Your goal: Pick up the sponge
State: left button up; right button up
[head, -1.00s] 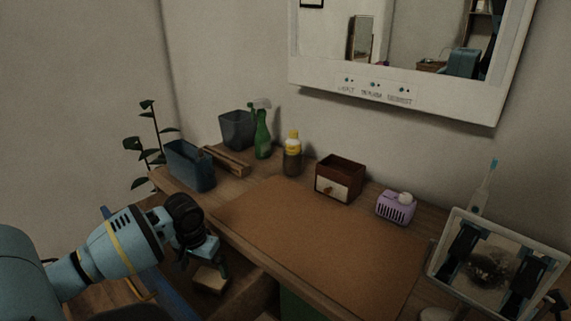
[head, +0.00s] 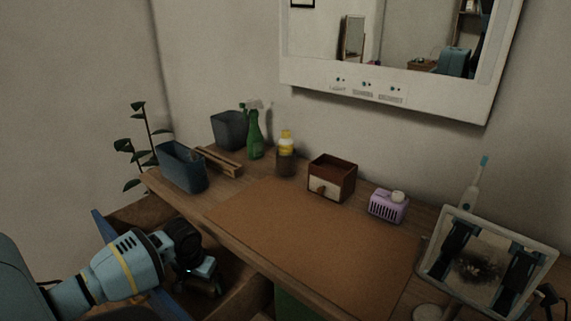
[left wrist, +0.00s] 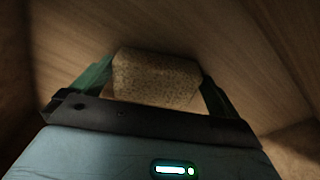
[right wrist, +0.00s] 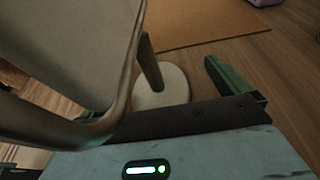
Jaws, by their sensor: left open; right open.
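The sponge (left wrist: 155,78) is a tan, speckled block on the wooden floor of an open drawer. In the left wrist view it lies between the two green fingers of my left gripper (left wrist: 153,85), which are apart on either side of it. I cannot tell whether they touch it. In the head view my left gripper (head: 206,283) reaches down into the drawer and hides most or all of the sponge. My right gripper (right wrist: 160,80) is open; one finger shows, the other is hidden behind a tilted mirror.
The open drawer has a blue front (head: 112,243). On the counter (head: 225,222) stand a blue bin (head: 181,167), green spray bottle (head: 254,135), yellow-capped bottle (head: 286,155), small wooden box (head: 332,178) and purple holder (head: 388,206). The tilted mirror (head: 487,262) stands at right. The brown mat (head: 310,230) is clear.

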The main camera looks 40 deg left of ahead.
pick_arm(q)
jog(key=c, duration=0.9)
jog(key=shift+o, duration=0.2)
notch_tip(320, 180, up, 28)
